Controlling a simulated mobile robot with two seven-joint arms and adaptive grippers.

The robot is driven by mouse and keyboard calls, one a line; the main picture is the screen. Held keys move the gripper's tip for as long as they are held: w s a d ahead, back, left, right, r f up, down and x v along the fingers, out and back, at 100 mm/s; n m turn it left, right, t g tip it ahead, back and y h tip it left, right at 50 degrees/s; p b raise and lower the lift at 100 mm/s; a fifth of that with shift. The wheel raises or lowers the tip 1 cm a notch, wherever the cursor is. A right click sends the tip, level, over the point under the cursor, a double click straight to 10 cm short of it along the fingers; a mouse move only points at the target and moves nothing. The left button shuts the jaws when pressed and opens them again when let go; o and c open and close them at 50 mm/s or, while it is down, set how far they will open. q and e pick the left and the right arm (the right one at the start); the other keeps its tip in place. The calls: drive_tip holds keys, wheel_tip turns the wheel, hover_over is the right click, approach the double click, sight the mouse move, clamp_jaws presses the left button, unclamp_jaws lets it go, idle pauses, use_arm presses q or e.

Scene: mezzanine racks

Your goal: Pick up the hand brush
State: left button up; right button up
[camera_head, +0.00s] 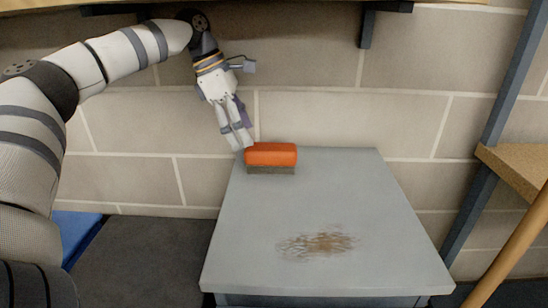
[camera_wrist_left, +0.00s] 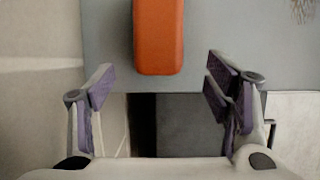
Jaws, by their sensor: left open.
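The hand brush (camera_head: 271,155) has an orange top and dark bristles. It lies bristles down near the far left corner of a grey tabletop (camera_head: 330,204). My left gripper (camera_head: 243,138) is at the brush's left end, by the table's far left edge. In the left wrist view the left gripper (camera_wrist_left: 157,85) is open, its two fingers wide apart. The orange brush (camera_wrist_left: 158,38) lies ahead, centred between them, and its near end is just beyond the fingertips. Nothing is between the fingers. My right gripper does not show.
A brown patch of debris (camera_head: 317,245) lies on the tabletop's front half. A block wall (camera_head: 310,115) stands behind the table. A shelf edge overhangs at the top, and a rack post (camera_head: 492,140) rises at the right. The tabletop's right side is clear.

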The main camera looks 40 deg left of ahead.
sight(267, 146)
use_arm(q)
drive_tip(key=shift+w+d, duration=0.75)
drive_tip(key=shift+d, duration=0.1)
drive_tip(key=shift+w+d, duration=0.45)
drive_tip(key=shift+d, duration=0.15)
drive_tip(key=x, duration=0.5)
drive_tip(key=shift+a+f, duration=0.1)
drive_tip(key=shift+f, duration=0.15)
drive_tip(key=c, duration=1.3)
